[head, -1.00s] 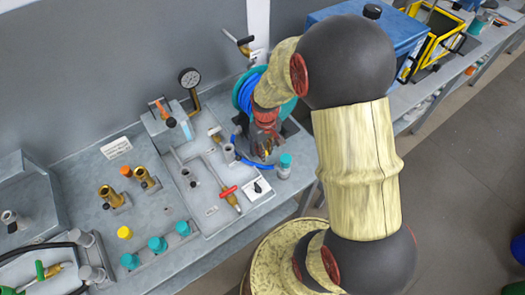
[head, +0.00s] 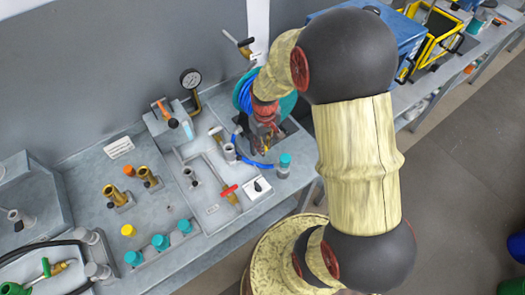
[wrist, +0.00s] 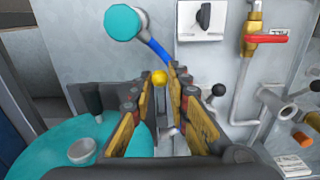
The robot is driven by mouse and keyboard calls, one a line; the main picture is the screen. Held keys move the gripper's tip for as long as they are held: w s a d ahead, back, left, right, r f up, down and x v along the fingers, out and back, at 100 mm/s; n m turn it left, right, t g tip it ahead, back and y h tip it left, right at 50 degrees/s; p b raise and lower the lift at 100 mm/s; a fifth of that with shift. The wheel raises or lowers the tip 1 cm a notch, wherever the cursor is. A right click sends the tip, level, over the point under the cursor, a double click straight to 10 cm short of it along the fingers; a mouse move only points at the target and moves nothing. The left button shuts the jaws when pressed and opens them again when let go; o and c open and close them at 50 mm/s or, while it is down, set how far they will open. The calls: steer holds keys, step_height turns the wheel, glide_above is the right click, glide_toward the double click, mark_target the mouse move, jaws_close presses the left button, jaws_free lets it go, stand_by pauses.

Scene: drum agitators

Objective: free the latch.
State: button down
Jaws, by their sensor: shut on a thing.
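A small yellow ball knob (wrist: 159,77), which looks like the latch's grip, sits between my fingertips in the wrist view. My gripper (wrist: 160,84) is shut on this knob beside the hose reel. The reel's teal disc (wrist: 60,150) fills the lower left of the wrist view, with a grey knob (wrist: 82,151) on it. In the head view the reel (head: 290,104) with blue hose stands partly behind my arm, and my gripper (head: 264,148) points down in front of it. The latch's stem and base are mostly hidden by the fingers.
A teal-capped fitting (wrist: 121,22) stands just past my fingertips, with blue hose from it. A panel with a black switch (wrist: 203,15), a red-handled valve (wrist: 266,39) and grey pipework lie right of it. A pressure gauge (head: 190,79) stands at the wall.

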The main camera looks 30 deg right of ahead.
steer(key=shift+w+r, duration=0.1)
steer(key=shift+w, duration=0.05)
steer(key=shift+w+r+p, duration=0.3)
steer(key=shift+r+p, duration=0.1)
steer(key=shift+r, duration=0.2)
steer(key=shift+w+r+p, duration=0.3)
steer(key=shift+r+p, duration=0.1)
steer(key=shift+r, duration=0.15)
steer(key=c, duration=1.7)
jaws_free()
steer(key=shift+s+f, duration=0.1)
step_height(320, 180, up, 9)
steer(key=p, duration=0.6)
